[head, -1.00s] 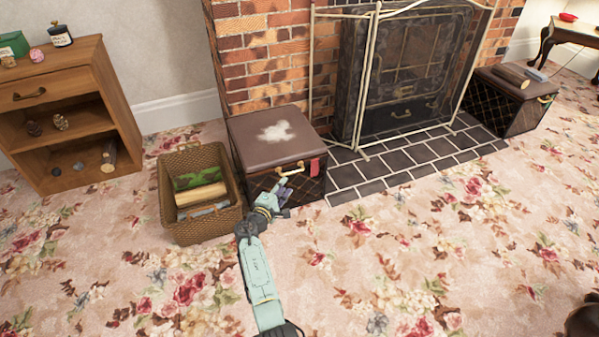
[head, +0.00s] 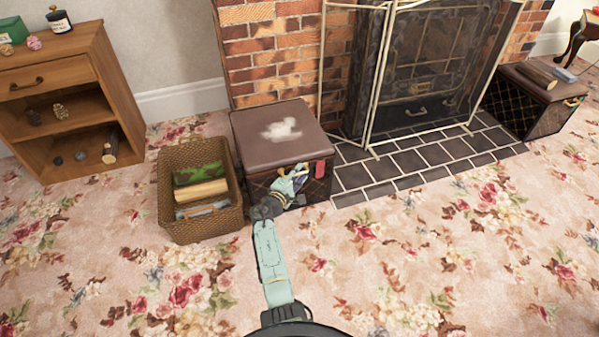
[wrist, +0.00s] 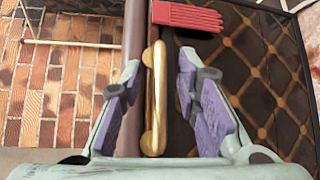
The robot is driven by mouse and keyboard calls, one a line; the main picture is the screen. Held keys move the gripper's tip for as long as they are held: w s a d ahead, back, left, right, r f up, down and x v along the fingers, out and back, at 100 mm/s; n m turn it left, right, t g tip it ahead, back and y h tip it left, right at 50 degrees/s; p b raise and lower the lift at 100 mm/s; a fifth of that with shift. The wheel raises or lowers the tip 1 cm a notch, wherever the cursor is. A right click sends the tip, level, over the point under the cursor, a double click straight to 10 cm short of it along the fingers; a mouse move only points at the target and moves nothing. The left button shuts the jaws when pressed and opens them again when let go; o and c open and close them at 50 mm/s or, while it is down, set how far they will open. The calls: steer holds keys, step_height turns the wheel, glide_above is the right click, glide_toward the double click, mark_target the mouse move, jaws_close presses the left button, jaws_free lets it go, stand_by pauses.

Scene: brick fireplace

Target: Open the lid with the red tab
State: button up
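The dark box with a brown lid (head: 262,155) and a pale patch on top stands left of the hearth. A red tab (head: 319,169) hangs at its front right; it also shows in the wrist view (wrist: 187,16). The lid's brass handle (wrist: 154,100) is at the front edge, mostly hidden behind my gripper in the head view. My gripper (head: 297,176) is at the box front. In the wrist view my gripper (wrist: 157,100) is open, its purple finger pads on either side of the handle, with gaps visible.
A wicker basket (head: 170,222) with logs stands just left of the box. A metal fire screen (head: 374,85) stands on the dark tiled hearth (head: 392,177) to the right. Another similar box (head: 522,105) stands at far right. The carpet in front is clear.

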jaws_close()
stand_by(0.8)
